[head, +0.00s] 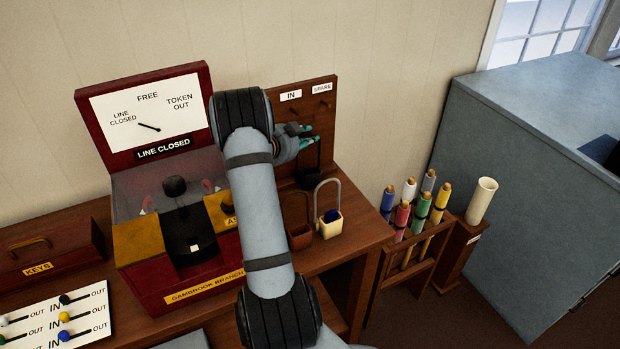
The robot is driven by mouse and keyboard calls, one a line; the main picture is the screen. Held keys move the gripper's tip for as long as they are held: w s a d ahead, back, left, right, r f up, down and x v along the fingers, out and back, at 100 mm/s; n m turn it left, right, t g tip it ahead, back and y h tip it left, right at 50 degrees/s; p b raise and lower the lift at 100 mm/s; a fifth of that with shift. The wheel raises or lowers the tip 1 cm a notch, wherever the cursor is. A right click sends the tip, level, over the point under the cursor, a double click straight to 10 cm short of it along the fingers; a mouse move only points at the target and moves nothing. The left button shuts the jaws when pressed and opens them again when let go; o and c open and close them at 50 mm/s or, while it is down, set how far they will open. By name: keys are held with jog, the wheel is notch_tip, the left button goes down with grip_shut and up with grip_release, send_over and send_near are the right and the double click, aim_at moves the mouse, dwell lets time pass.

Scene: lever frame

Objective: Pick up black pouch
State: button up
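A black pouch (308,178) with a thin loop handle shows against the brown peg board, under the IN label, partly behind my arm. My gripper (307,136), with teal fingertips, is just above the pouch, by the upper part of its loop. The fingers are small and partly hidden by my wrist. I cannot tell whether they are closed on the loop, or whether the pouch hangs from a peg or from my gripper.
A brown pouch (300,238) and a cream pouch (330,226) with upright hoops stand on the wooden bench below. The red instrument box (150,228) is at left. A rack of coloured staffs (403,262) and a cream tube (481,201) stand right of the bench.

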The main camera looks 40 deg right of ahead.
grip_shut()
jog(key=shift+r, duration=0.15)
dwell(0.5)
